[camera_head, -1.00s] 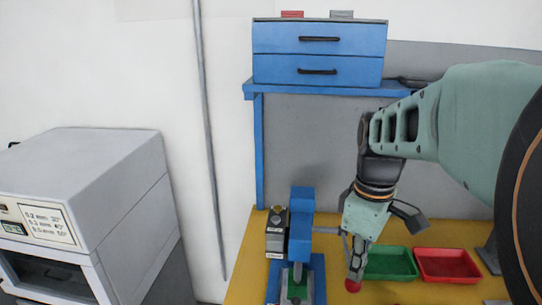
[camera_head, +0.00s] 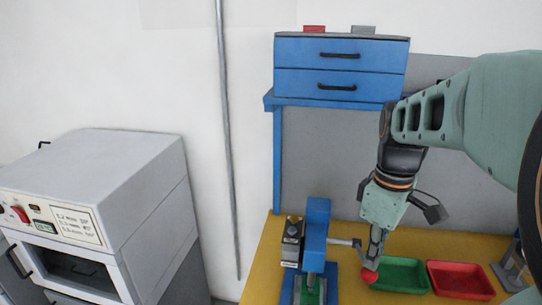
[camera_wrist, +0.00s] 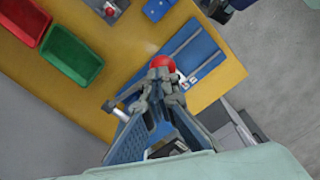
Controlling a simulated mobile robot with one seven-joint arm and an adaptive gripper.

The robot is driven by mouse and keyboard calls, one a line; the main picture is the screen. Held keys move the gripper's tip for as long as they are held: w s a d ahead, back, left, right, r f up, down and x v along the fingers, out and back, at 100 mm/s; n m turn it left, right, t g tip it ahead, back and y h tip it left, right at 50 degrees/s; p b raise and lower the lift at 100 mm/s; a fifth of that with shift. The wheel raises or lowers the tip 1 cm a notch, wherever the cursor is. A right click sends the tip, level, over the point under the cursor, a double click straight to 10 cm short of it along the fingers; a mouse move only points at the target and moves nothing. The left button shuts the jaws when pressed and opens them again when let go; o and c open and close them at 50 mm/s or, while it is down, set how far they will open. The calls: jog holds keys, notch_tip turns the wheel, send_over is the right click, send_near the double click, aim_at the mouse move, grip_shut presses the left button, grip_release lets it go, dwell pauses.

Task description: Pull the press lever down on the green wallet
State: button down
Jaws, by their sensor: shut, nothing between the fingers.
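The blue press (camera_head: 317,235) stands on the yellow bench, left of my gripper. A green piece, likely the wallet (camera_head: 308,291), lies on the press base below the ram, partly cut off by the lower edge of the head view. The press lever has a grey shaft (camera_head: 343,242) out to the right and a red knob (camera_head: 370,276). My gripper (camera_head: 374,261) is shut and empty, its fingertips right at the knob. In the wrist view the red knob (camera_wrist: 163,61) is just beyond the fingertips (camera_wrist: 160,75); whether they touch cannot be told.
A green tray (camera_head: 403,276) and a red tray (camera_head: 460,281) lie on the bench to the right. A black-and-grey box (camera_head: 291,240) adjoins the press. A grey oven-like machine (camera_head: 110,200) stands at far left. Blue drawers (camera_head: 340,70) stand on a shelf behind.

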notch_tip(320, 180, up, 9)
jog(key=w+p, duration=0.3)
jog(key=p, duration=0.4)
jog(key=shift+d, duration=0.4)
